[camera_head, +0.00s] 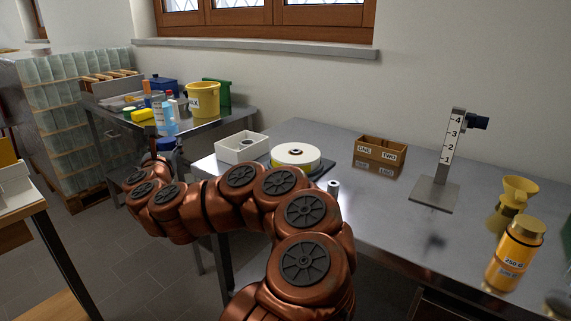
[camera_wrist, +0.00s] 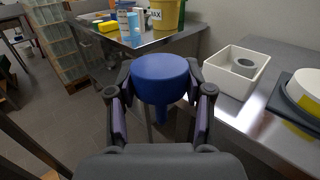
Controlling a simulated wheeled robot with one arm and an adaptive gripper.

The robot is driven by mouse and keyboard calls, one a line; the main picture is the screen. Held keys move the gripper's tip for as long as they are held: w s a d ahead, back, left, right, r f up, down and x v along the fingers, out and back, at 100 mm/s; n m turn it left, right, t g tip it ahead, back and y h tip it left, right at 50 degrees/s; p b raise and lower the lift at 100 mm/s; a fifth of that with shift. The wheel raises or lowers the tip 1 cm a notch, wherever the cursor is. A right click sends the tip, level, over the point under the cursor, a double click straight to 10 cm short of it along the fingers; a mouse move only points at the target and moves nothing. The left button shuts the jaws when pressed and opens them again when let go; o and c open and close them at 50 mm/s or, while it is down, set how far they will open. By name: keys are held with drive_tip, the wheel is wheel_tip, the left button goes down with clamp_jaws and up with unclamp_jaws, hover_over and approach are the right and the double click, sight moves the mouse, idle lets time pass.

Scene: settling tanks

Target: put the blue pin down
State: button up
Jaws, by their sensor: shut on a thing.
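The blue pin (camera_wrist: 160,80) has a wide round head and a narrower stem below it. In the wrist view it sits between the fingers of my gripper (camera_wrist: 158,103), which is shut on it. In the head view only a small part of the blue pin (camera_head: 166,144) shows, at the end of my arm on the left. The pin is held up over the gap left of the long steel table (camera_head: 300,222), with floor beneath it in the wrist view. The pin's lower end is partly hidden by my gripper.
A two-part wooden box (camera_head: 380,153) stands behind. The back-left table (camera_head: 205,122) holds a yellow bucket (camera_head: 203,98) and bottles.

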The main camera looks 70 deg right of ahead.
drive_tip(key=s+d+r+m+g+h+p, duration=0.1)
drive_tip(key=s+d+m+g, duration=0.3)
drive_tip(key=s, duration=0.6)
drive_tip(key=s+d+r+m+g+h, duration=0.15)
drive_tip(key=s+d+g, duration=0.3)
drive_tip(key=s, duration=0.55)
drive_tip(key=s+d+r+m+g+h+p, duration=0.15)
drive_tip(key=s+d+m+g, duration=0.35)
drive_tip(key=s, duration=0.5)
drive_tip(key=w+d+f+p, duration=0.2)
drive_tip(key=d+p, duration=0.4)
drive_tip(key=d, duration=0.1)
drive_tip(key=w+d+f+n+p, duration=0.1)
drive_tip(key=w+d+f+p, duration=0.1)
drive_tip(key=d+p, duration=0.3)
drive_tip(key=shift+d+f+g+y+p, duration=0.4)
drive_tip(key=shift+d+f, duration=0.1)
drive_tip(key=shift+d, duration=0.6)
drive_tip(key=shift+w+f+n+b, duration=0.1)
drive_tip(key=shift+f+n+b, duration=0.15)
drive_tip(key=shift+f+b, duration=0.85)
drive_tip(key=shift+r+b, duration=0.35)
drive_tip(key=shift+r, duration=0.1)
